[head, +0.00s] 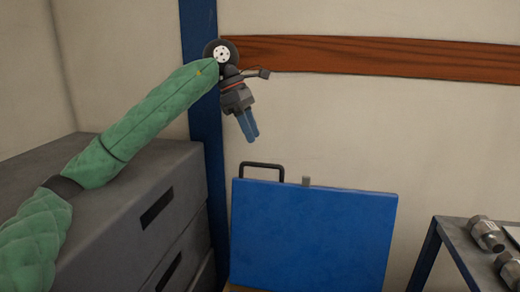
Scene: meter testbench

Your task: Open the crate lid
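A flat blue panel (310,235), which looks like the crate lid, stands nearly upright against the pale wall, its broad face towards me. A dark handle (262,166) stands up from the left part of its top edge, and a small grey tab (306,182) sits near the middle of that edge. The lower part of the panel runs out of the picture, so any crate body below is hidden. My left gripper (251,134) hangs above the handle, apart from it, blue fingers pointing down, close together with nothing between them. My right gripper is out of view.
Grey drawer-like boxes (125,190) with dark slots stand at the left, under my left arm. A blue post (199,50) rises behind my gripper. A wooden rail (380,57) crosses the wall. A grey table (455,232) with metal fittings (487,236) stands at the right.

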